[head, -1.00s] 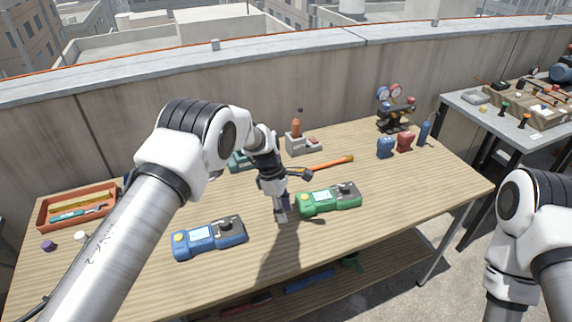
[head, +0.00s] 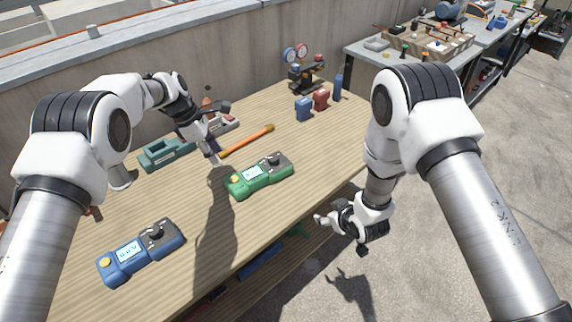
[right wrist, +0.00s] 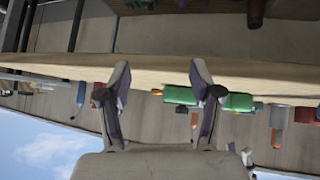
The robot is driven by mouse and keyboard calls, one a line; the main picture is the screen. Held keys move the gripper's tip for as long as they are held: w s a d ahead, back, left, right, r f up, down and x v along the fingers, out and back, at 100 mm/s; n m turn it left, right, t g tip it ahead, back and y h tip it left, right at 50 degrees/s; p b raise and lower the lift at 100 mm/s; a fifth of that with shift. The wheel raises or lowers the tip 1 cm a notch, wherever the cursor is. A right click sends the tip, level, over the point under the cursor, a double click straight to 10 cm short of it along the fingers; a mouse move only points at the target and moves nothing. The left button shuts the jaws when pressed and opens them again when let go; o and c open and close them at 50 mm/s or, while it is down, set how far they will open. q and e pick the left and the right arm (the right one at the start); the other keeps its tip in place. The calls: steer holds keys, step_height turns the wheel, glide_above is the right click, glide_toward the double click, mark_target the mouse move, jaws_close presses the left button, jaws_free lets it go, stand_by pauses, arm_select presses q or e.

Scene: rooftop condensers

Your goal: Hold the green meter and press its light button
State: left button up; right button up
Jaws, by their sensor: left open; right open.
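The green meter (head: 260,176) lies on the wooden table (head: 300,150) in the head view. It has a small lit screen, a dark knob at its right end and a yellow button (head: 234,180) at its left end. My left gripper (head: 216,158) is open, just behind and left of the meter, apart from it. My right gripper (head: 322,219) is open and empty off the table's front edge, right of the meter. In the right wrist view, green casing (right wrist: 180,95) shows beyond the open fingers, partly hidden by one finger; it looks like the meter.
A blue meter (head: 141,252) lies at the front left. An orange-handled hammer (head: 247,139) and a teal holder (head: 166,153) lie behind. Blue (head: 303,108) and red (head: 321,99) containers and a gauge set (head: 304,72) stand at the far right. Table right of the green meter is clear.

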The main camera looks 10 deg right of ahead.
mark_target(276, 160)
steer(key=w+a+r, duration=0.1)
steer(key=w, duration=0.1)
steer(key=w+a+r+t+y, duration=0.1)
steer(key=w+a+r, duration=0.1)
steer(key=w, duration=0.1)
steer(key=w+a+r+n+t+y, duration=0.1)
steer(key=w+a+r, duration=0.1)
steer(key=w, duration=0.1)
steer(key=shift+w+a+r, duration=0.1)
steer(key=shift+w+a, duration=0.05)
steer(key=shift+w, duration=0.05)
steer(key=w+a, duration=0.1)
steer(key=w+a+r+y, duration=0.1)
steer(key=w+a, duration=0.1)
steer(key=w+a+r+t+y, duration=0.1)
steer(key=a, duration=0.1)
steer(key=shift+w+a+m, duration=0.25)
steer(key=shift+m, duration=0.05)
steer(key=shift+w+a+f, duration=0.15)
steer(key=shift+w+a, duration=0.05)
steer(key=shift+w, duration=0.1)
steer(key=x, duration=0.6)
steer(key=shift+w+a+f, duration=0.1)
steer(key=shift+w+a, duration=0.05)
steer(key=shift+w, duration=0.2)
jaws_close()
arm_select(q)
jaws_close()
arm_select(e)
steer(key=shift+s, duration=0.1)
